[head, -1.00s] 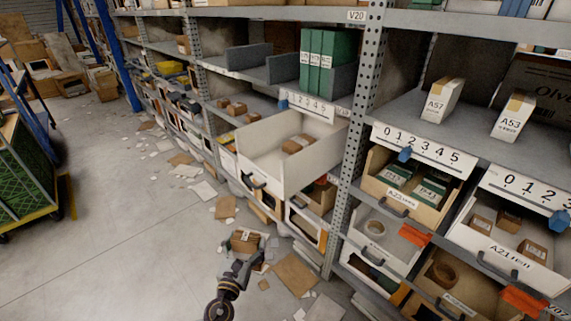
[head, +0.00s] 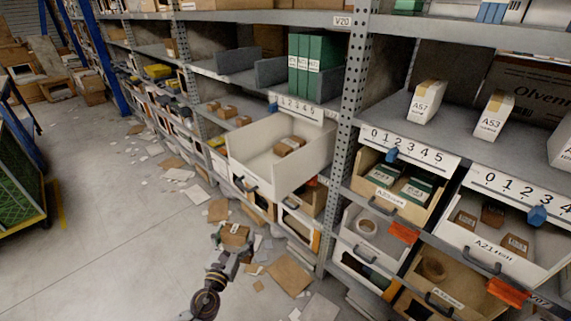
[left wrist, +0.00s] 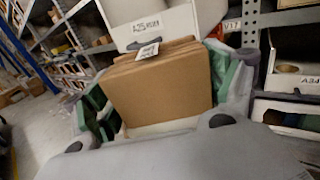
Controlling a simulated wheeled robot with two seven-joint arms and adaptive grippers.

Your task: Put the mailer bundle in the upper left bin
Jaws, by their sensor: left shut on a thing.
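The mailer bundle, a stack of flat brown mailers with a white label, is clamped in my left gripper (head: 233,240). The bundle (left wrist: 160,85) fills the middle of the left wrist view, between the green-grey fingers. In the head view the bundle (head: 236,232) is low, in front of the rack and below the upper left bin. That bin (head: 255,180) is white and pulled out from the shelf, with small brown boxes inside. The bundle is outside it. My right gripper is not in view.
To the right, past a perforated post (head: 352,110), more pulled-out bins hold green and brown boxes. Green binders (head: 313,65) stand on the shelf above. Loose papers and cardboard litter the floor. The aisle floor (head: 120,240) at left is open.

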